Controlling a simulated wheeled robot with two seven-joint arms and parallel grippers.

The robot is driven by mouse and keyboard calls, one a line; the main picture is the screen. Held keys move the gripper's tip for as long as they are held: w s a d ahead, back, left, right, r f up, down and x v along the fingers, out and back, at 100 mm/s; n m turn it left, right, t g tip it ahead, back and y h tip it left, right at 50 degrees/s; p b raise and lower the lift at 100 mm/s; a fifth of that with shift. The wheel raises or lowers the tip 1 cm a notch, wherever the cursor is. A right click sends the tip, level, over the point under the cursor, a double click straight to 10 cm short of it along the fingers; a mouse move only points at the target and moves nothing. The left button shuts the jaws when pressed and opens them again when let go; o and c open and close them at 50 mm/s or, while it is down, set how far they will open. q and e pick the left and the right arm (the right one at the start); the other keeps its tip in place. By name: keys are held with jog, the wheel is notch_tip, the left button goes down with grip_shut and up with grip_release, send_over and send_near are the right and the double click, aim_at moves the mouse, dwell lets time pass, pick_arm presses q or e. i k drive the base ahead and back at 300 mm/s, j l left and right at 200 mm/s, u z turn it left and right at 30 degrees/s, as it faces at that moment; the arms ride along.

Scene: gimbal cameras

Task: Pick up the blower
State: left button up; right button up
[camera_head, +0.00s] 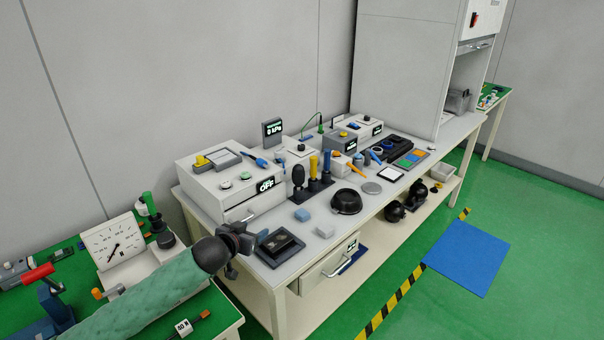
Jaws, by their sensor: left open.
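A dark, upright, bulb-shaped thing (298,177) stands on the white bench, beside a row of handled tools in a holder; it looks like the blower, but it is too small to be certain. My left gripper (257,237) is at the bench's near left corner, at the end of a green-sleeved arm. It is open, with nothing seen in it, and is apart from the dark bulb, to its lower left. My right gripper is not in view.
The white bench (300,232) also carries a black tray (279,247), light blue blocks (302,214), a black bowl (346,201) and a white box reading OFF (225,195). A green table with a dial gauge (115,243) is at left.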

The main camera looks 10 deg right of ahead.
aim_at(298, 172)
jog(key=i+l, duration=0.65)
jog(key=i, duration=0.1)
